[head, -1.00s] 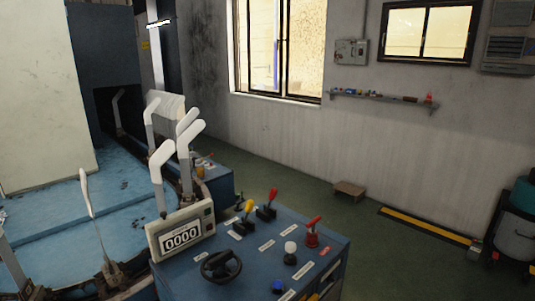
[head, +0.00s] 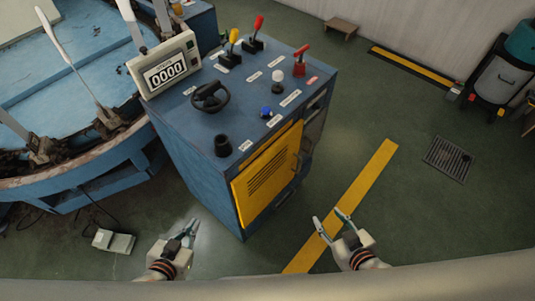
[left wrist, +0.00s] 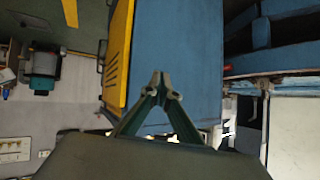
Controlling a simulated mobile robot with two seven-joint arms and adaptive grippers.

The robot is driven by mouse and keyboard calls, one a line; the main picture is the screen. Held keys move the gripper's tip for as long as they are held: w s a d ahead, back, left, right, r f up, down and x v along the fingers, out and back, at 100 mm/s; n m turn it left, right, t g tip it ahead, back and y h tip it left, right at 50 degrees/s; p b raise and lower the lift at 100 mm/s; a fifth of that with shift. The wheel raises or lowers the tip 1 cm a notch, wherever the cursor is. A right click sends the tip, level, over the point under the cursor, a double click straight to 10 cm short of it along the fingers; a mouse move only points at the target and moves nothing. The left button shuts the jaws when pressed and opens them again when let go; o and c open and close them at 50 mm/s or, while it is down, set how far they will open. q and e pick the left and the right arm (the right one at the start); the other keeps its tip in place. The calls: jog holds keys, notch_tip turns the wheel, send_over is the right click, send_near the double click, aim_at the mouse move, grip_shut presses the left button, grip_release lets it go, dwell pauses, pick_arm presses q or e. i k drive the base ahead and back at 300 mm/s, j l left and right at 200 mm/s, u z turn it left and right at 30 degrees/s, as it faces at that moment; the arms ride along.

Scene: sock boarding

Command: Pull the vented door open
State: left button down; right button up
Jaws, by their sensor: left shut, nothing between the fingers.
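The vented door (head: 268,180) is a yellow panel with dark slots on the front of the blue control cabinet (head: 200,165). It looks closed, with a small dark handle by its right edge. The door also shows in the left wrist view (left wrist: 117,58), left of the fingers. My left gripper (head: 193,226) is shut and empty, low and left of the door, apart from it; its fingertips meet in the left wrist view (left wrist: 160,78). My right gripper (head: 328,216) is open and empty, to the right of the door and apart from it.
The cabinet top carries a counter display (head: 165,72), a black handwheel (head: 210,97) and several levers and knobs. A blue round machine (head: 75,165) stands at left. A white pedal box (head: 113,241) lies on the floor.

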aim_at(260, 183)
jog(key=k+l+z, duration=0.15)
jog(key=z, duration=0.25)
jog(key=k+l+z, duration=0.2)
jog(key=z, duration=0.25)
jog(key=k+l, duration=0.05)
jog(key=k, duration=0.05)
